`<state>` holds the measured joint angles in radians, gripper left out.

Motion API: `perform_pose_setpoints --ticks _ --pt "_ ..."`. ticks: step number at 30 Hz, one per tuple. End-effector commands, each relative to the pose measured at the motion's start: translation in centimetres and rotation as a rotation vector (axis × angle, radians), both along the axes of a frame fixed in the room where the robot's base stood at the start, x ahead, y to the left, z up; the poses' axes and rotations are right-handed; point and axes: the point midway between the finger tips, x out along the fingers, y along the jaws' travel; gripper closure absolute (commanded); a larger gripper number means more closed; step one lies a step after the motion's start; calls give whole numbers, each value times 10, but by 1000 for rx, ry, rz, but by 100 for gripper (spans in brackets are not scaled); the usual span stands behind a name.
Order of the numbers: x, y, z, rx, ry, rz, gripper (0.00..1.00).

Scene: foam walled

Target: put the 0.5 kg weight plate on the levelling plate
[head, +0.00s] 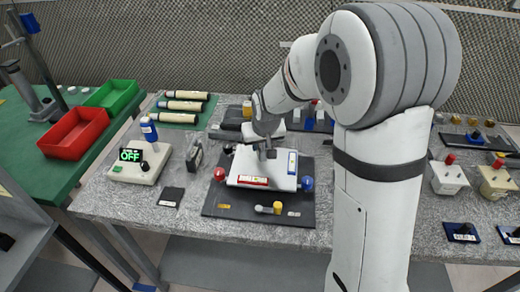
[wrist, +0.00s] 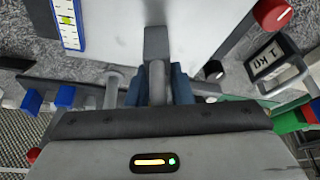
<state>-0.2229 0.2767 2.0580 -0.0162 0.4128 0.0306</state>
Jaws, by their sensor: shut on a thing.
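The white levelling plate (head: 240,164) stands on a dark base mat, with a red-framed vial (head: 253,182) at its front and a blue-framed vial (head: 292,163) at its right. My gripper (head: 267,147) is over the middle of the plate, pointing down. In the wrist view its blue-padded fingers (wrist: 158,84) are shut on a grey piece, which I take for the 0.5 kg weight plate (wrist: 156,42). No label shows on it. It is over the white plate; I cannot tell whether it touches. My gripper and arm partly hide it in the head view.
Red (head: 219,174), blue (head: 307,183) and black knobs surround the plate. A 1 kg weight (wrist: 270,58), also in the head view (head: 195,153), stands left of the mat. A box reading OFF (head: 140,164) is farther left. A yellow-ended part (head: 277,207) lies in front.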

Motion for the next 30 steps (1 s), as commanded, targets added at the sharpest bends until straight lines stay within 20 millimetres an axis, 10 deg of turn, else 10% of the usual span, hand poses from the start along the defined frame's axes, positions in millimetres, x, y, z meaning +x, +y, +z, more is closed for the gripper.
perform_pose_setpoints --ticks 17,18,30 --pt "1 -1 -28 0 -2 -2 100" --pt "0 -1 -28 0 1 -2 79" --pt "0 -2 -28 0 1 -3 58"
